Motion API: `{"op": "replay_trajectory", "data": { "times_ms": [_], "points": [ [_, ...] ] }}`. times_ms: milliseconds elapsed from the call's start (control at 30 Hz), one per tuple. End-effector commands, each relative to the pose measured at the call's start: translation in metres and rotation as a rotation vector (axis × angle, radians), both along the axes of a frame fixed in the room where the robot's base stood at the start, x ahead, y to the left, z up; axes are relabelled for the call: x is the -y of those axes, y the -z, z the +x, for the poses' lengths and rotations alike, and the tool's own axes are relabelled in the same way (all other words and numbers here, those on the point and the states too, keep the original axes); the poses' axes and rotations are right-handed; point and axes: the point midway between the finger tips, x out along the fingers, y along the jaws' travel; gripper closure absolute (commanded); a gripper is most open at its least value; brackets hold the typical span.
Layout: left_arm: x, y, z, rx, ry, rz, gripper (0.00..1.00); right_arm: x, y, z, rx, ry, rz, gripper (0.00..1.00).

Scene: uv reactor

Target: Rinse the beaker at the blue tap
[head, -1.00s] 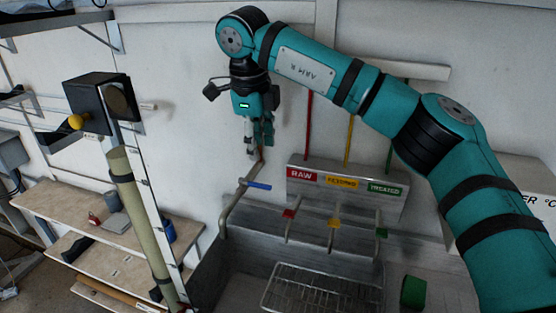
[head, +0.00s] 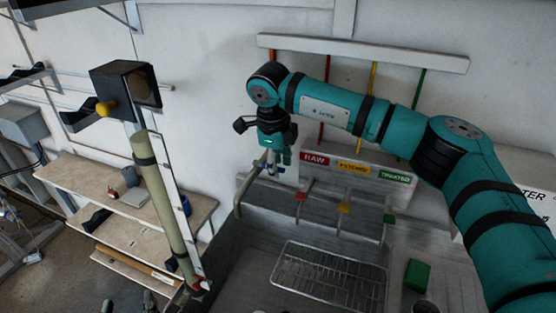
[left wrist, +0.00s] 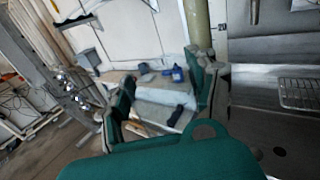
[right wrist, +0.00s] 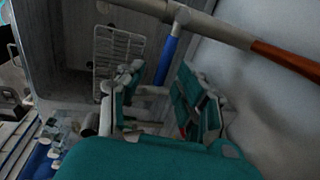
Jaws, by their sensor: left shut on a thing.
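The blue tap is a bent pipe (head: 240,190) at the sink's left back, with a blue lever (right wrist: 168,60). In the head view my right gripper (head: 275,170) hangs beside this lever, partly covering it. In the right wrist view my right gripper (right wrist: 158,105) has its fingers apart, with the lever running down between and beyond them. My left gripper (left wrist: 165,105) shows only in the left wrist view, its fingers holding a pale, see-through thing, seemingly the beaker (left wrist: 165,90). Its outline is faint against the shelves.
The sink holds a wire rack (head: 325,280). Red (head: 301,197), yellow (head: 344,207) and green (head: 389,218) taps stand to the right of the blue one. A green sponge (head: 417,275) lies at the right. Wooden shelves (head: 110,190) and a tall pale tube (head: 165,205) stand left.

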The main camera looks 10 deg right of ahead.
Motion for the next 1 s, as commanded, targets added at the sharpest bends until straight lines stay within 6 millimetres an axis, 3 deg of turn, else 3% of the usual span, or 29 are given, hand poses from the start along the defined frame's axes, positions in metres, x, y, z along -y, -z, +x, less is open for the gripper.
{"op": "replay_trajectory", "data": {
  "times_ms": [233, 533, 1000],
  "points": [
    [0.0, -0.0002, 0.0, 0.001, 0.0, 0.0, 0.74, 0.0006, 0.0013, 0.0003, 0.0, 0.001, 0.0, 0.65],
    [0.0, -0.0002, 0.0, 0.0, 0.0, 0.0, 0.74, 0.0004, 0.0008, 0.0003, 0.0, 0.001, 0.0, 1.0],
    [0.0001, 0.0034, 0.0, 0.001, 0.0, 0.0, 0.74, -0.0068, 0.0015, 0.0015, 0.001, 0.008, 0.0, 1.0]
  ]
}}
